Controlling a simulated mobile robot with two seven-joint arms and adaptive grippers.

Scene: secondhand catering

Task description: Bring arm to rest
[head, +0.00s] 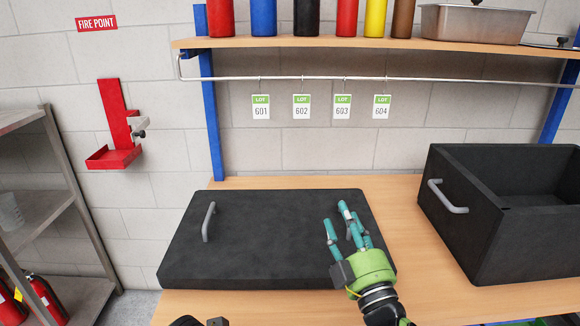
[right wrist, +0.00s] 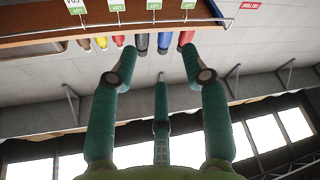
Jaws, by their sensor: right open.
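My right gripper (head: 343,222) is in the head view, over the right part of a flat black lid (head: 270,240) on the wooden table. Its teal fingers are spread, pointing up and away, with nothing between them. In the right wrist view the open fingers (right wrist: 158,75) point toward the shelf underside and the bottles on it, with only air between them. I cannot tell its exact height above the lid. My left gripper is not clearly seen; only small dark parts show at the bottom edge of the head view.
A black open box (head: 465,235) with a grey handle stands at the right of the table (head: 410,250). The lid has a grey handle (head: 208,222) at its left. A shelf (head: 330,42) with several bottles and a rail with lot tags is above. A metal rack (head: 75,220) stands left.

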